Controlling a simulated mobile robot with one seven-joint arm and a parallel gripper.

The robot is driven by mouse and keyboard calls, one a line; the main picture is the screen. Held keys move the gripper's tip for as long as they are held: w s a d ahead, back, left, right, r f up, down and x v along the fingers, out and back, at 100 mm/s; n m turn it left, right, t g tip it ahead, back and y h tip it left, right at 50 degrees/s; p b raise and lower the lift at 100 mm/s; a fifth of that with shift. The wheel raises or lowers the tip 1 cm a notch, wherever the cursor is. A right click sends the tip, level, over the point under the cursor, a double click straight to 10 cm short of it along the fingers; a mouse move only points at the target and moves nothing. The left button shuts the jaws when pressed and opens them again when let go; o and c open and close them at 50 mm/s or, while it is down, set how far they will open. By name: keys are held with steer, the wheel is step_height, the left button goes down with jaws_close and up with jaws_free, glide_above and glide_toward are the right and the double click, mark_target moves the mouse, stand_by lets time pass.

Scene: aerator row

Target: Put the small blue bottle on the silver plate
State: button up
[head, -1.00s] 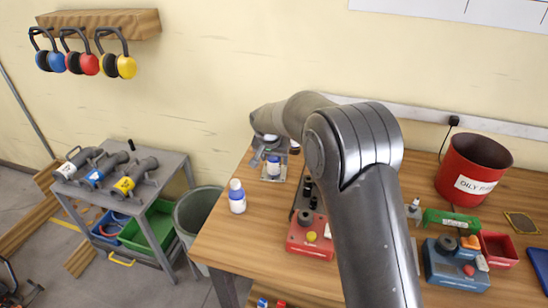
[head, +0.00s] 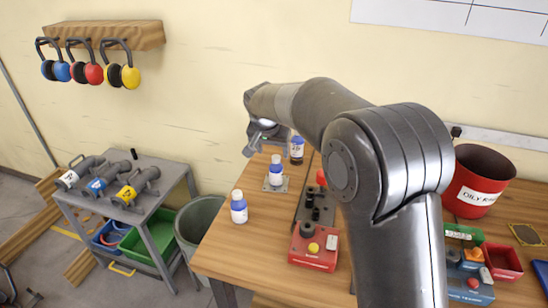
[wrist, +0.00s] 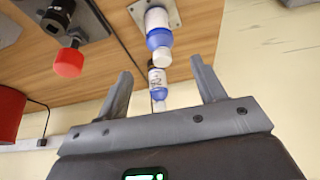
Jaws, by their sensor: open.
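A small blue bottle (head: 276,172) with a white label and pale cap stands upright on the silver plate (head: 275,187). In the wrist view the bottle (wrist: 158,30) and the plate (wrist: 172,17) show at the top. My gripper (head: 262,138) is open and empty, raised above and behind the plate, apart from the bottle. In the wrist view its two fingers (wrist: 161,72) are spread with nothing held between them.
A similar blue bottle (head: 239,208) stands front left on the bench. A darker bottle (head: 297,149) stands behind the plate. A red control box (head: 313,248) and a black fixture (head: 316,208) are to the right. A red bin (head: 478,182) stands far right.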

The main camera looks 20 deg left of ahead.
steer(key=shift+s+r, duration=0.2)
steer(key=shift+r, duration=0.25)
steer(key=s+d+r, duration=0.3)
steer(key=s+d, duration=0.1)
steer(key=d, duration=0.4)
steer(key=s+d+r, duration=0.4)
steer(key=d, duration=0.4)
steer(key=s+d+r, duration=0.3)
steer(key=s+d, duration=0.1)
steer(key=d, duration=0.3)
steer(key=s+d+f, duration=0.2)
steer(key=s+d, duration=0.4)
steer(key=s, duration=0.4)
steer(key=s+d+f+t, duration=0.1)
steer(key=s+d+f, duration=0.1)
steer(key=s+d, duration=0.5)
steer(key=s, duration=0.4)
steer(key=shift+f, duration=0.25)
